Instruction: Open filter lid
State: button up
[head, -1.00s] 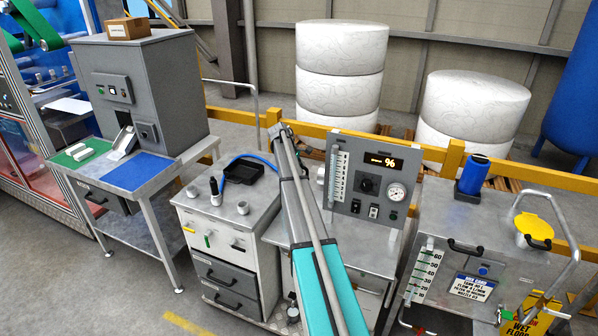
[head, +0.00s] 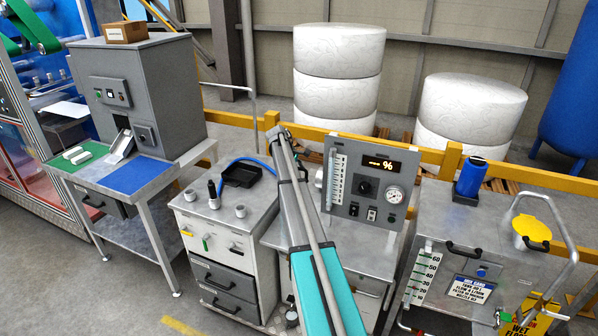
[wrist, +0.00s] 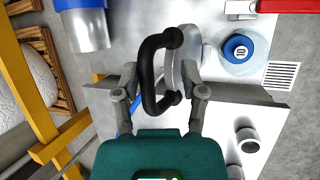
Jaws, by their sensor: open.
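My gripper (wrist: 161,82) is open in the wrist view, with one finger on each side of a black D-shaped handle (wrist: 152,72). The handle's lower part lies between the fingers, and I see no clear contact. The handle is fixed to a pale round plate (wrist: 187,60), seen nearly edge-on, which looks like the filter lid; I cannot tell whether it is shut. In the head view my arm reaches towards the instrument panel (head: 368,185), and my fingers and the handle cannot be made out there.
A blue round cap (wrist: 238,48) marked 10 is right of the handle. A yellow rail (head: 430,151) runs behind the benches.

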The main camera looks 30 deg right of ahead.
jog(key=shift+r, duration=0.1)
jog(key=w+d+r+p, duration=0.2)
jog(key=w+r+p, duration=0.6)
jog(key=r+p, duration=0.4)
jog(key=shift+w+d+r+p, duration=0.15)
jog(key=shift+w+r+p, duration=0.25)
jog(key=shift+p, duration=0.1)
dwell(1.7)
dwell(0.7)
jog(key=s+a+f+m+y+b, duration=0.1)
jog(key=s+a+f+b, duration=0.4)
jog(key=s+a, duration=0.9)
jog(key=s+a+f+m+t+y+b, duration=0.1)
jog(key=s+a+f+b, duration=0.4)
jog(key=s+a, duration=0.9)
jog(key=s+a+f+m+t+y+b, duration=0.1)
jog(key=s+a+f+m+y+b, duration=0.2)
jog(key=s+a+f, duration=0.4)
jog(key=s+a+b, duration=0.1)
jog(key=s+a, duration=0.2)
jog(key=a, duration=0.3)
jog(key=s+a+m+b, duration=0.1)
jog(key=s+a, duration=0.3)
jog(key=a, duration=0.2)
jog(key=shift+s+a+f+b, duration=0.2)
jog(key=shift+f+b, duration=0.1)
jog(key=shift+f, duration=0.05)
